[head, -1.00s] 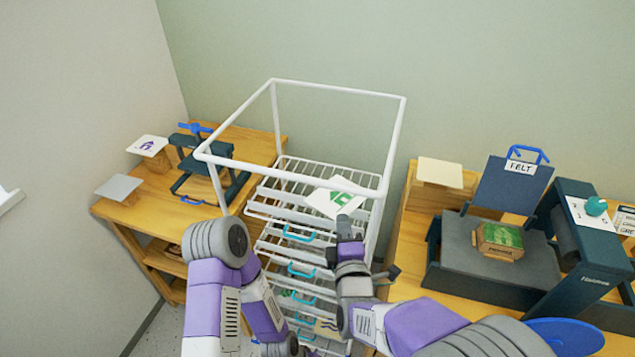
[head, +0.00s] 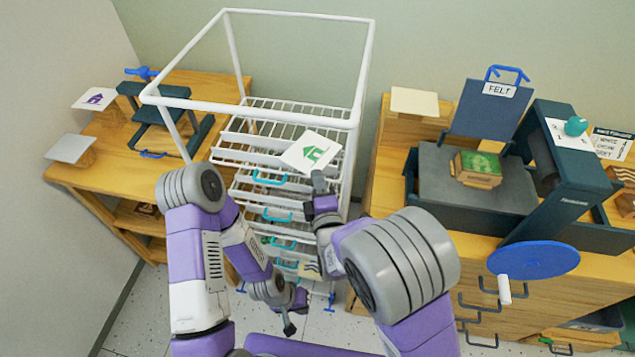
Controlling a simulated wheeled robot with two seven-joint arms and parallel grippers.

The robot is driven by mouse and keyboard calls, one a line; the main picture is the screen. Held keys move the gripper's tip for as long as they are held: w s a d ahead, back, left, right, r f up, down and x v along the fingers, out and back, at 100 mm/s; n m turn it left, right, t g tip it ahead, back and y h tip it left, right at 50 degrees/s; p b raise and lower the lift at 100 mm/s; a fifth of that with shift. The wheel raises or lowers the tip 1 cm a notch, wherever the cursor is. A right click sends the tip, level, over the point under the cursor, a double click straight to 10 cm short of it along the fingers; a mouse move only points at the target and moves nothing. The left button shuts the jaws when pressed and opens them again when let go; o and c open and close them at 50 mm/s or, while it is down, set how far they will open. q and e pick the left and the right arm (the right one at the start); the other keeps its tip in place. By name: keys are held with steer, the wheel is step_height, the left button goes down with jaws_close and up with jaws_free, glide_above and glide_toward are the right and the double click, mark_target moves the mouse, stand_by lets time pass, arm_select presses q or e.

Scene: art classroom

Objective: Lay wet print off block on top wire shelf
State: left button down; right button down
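The print is tilted over the right part of the white wire rack (head: 360,75). The top wire shelf (head: 262,103) is beneath and behind it; I cannot tell whether they touch. The green-faced block (head: 478,167) lies on the press bed (head: 500,200) at right. My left gripper (head: 290,325) hangs low in front of the rack, its fingers too small to read.
Teal handles mark several lower shelves. The rack's upper frame and posts surround the space above the top shelf. A wooden bench (head: 75,172) with a small press stands left. The right bench holds the press with its raised felt (head: 490,112) and blue wheel (head: 533,258).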

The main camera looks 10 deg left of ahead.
steer(key=shift+r, duration=0.1)
steer(key=c, duration=1.8)
jaws_free()
steer(key=shift+f, duration=0.2)
steer(key=o, duration=0.4)
arm_select(q)
steer(key=shift+f, duration=0.1)
arm_select(e)
steer(key=shift+o, duration=0.2)
steer(key=shift+r, duration=0.1)
